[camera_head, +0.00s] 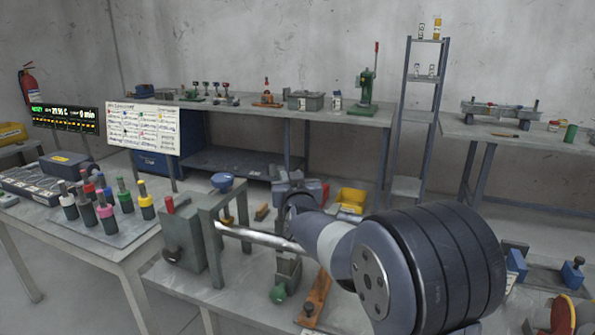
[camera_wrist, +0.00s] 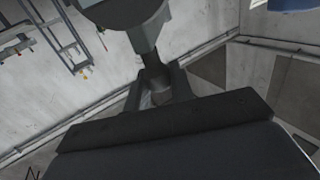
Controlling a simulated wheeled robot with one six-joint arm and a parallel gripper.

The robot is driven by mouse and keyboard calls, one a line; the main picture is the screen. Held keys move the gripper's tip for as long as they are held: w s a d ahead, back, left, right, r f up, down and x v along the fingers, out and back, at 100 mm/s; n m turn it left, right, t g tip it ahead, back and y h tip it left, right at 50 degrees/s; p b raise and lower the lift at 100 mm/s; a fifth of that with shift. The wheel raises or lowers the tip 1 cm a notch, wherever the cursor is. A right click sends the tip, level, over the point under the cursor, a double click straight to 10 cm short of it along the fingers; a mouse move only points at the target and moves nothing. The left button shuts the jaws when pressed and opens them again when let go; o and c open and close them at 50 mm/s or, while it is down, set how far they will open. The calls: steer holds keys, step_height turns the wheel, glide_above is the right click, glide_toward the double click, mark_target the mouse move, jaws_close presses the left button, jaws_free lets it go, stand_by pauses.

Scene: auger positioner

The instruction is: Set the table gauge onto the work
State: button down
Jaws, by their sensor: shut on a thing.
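My gripper (camera_head: 296,188) is above the middle of the front bench, its jaws shut. In the wrist view my gripper (camera_wrist: 157,88) is closed around a dark grey stem, which widens into a grey rounded body (camera_wrist: 146,32) at the top edge. I cannot tell surely whether this held part is the table gauge; the head view hardly shows it. A bright metal rod (camera_head: 258,237), perhaps the work, runs from the grey upright frame (camera_head: 225,205) to the right, where my arm hides its far end. The held part is not seen touching the rod.
A grey block with a red handle (camera_head: 183,240) stands left of the frame. Several colour-banded holders (camera_head: 105,210) stand at left.

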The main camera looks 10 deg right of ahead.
steer(key=w+a+m+g+h+p, duration=0.1)
steer(key=a+m+h+p, duration=0.4)
steer(key=p, duration=0.8)
steer(key=shift+w+a+m+g+h, duration=0.4)
steer(key=shift+a+g+h, duration=0.2)
steer(key=shift+a+h, duration=1.3)
steer(key=c, duration=1.3)
jaws_free()
steer(key=shift+c, duration=0.2)
steer(key=shift+o, duration=0.4)
